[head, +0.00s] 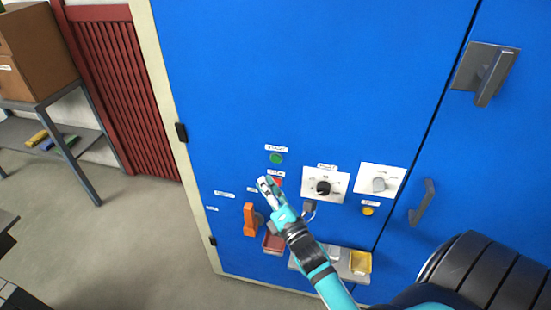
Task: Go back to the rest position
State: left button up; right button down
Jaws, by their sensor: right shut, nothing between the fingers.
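My right gripper (268,187) is in front of the blue cabinet (310,70), with its arm coming in from the lower right. Its fingers are shut with nothing between them. The fingertips overlap the red button (278,182) in the picture; I cannot tell whether they touch it. A green button (276,158) is just above. My left gripper is not in view.
A black knob (323,187), a grey knob (379,184), an orange button (368,211) and an orange lever (250,220) are on the panel. Small bins, one yellow (360,263), are below. Door handles (422,202) stick out at right. Floor at left (130,240) is clear.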

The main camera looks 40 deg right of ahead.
dwell(0.8)
jog(key=s+a+f+m+g+y, duration=0.1)
jog(key=s+a+f+m+g, duration=0.2)
jog(key=f, duration=0.9)
jog(key=s+a+f+m+g, duration=0.1)
jog(key=s+f+m+g, duration=0.3)
jog(key=f, duration=0.7)
jog(key=s+a+f+m+g+y, duration=0.1)
jog(key=s+a+f+m+g, duration=0.2)
jog(key=f, duration=0.9)
jog(key=s+f+m+g, duration=0.3)
jog(key=s+f, duration=0.3)
jog(key=s, duration=0.5)
jog(key=s+f+m+g, duration=0.3)
jog(key=s+f, duration=0.3)
jog(key=s, duration=0.5)
jog(key=s+f+m+g, duration=0.3)
jog(key=s+f, duration=0.3)
jog(key=s, duration=0.5)
jog(key=shift+f+m+g+b, duration=0.3)
jog(key=shift+m, duration=0.6)
